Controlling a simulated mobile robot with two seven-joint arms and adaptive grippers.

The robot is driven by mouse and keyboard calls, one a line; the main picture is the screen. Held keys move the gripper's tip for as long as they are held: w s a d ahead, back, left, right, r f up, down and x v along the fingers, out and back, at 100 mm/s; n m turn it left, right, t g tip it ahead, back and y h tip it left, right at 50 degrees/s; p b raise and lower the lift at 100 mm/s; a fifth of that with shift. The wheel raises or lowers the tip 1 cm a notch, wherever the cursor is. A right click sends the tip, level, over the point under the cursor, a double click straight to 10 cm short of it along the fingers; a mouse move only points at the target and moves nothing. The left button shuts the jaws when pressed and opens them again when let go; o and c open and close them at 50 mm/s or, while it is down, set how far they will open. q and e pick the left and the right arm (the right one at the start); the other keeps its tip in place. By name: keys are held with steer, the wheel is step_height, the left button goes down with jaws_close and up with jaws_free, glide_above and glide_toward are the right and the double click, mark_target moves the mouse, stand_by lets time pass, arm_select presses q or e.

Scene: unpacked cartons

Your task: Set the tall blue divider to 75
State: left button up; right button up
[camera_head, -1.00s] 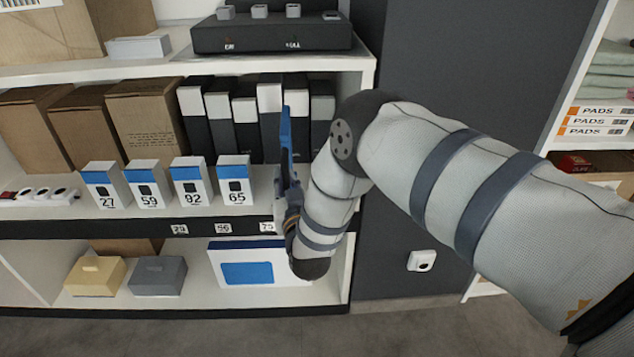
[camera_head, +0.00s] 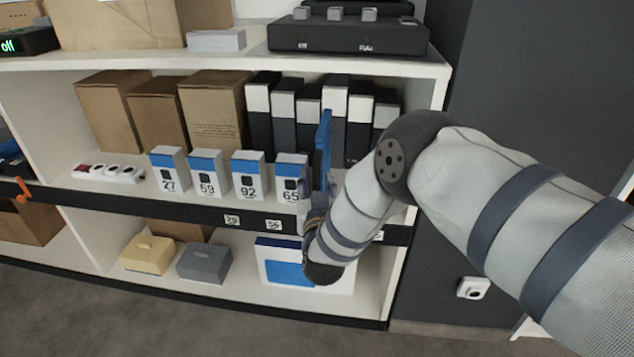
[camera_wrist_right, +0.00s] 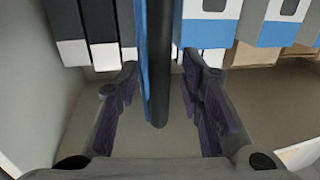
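The tall blue divider (camera_head: 323,150) stands upright on the middle shelf, just right of the box marked 65 (camera_head: 290,182). It also shows in the right wrist view (camera_wrist_right: 141,50) as a thin blue plate beside a dark upright bar. My right gripper (camera_head: 316,215) is at the shelf's front edge, around the divider's lower part. In the right wrist view its fingers (camera_wrist_right: 162,85) are apart on either side of the plate and bar, with a visible gap on the right. Shelf-edge tags 29 (camera_head: 232,220) and 56 (camera_head: 273,225) show; the edge behind my gripper is hidden. My left gripper is not in view.
Boxes 27 (camera_head: 169,172), 59 (camera_head: 208,175) and 92 (camera_head: 249,175) stand in a row left of the divider. Several black-and-white binders (camera_head: 336,110) stand behind it. A white-blue box (camera_head: 275,270) lies on the lower shelf.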

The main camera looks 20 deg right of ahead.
steer(key=v, duration=1.2)
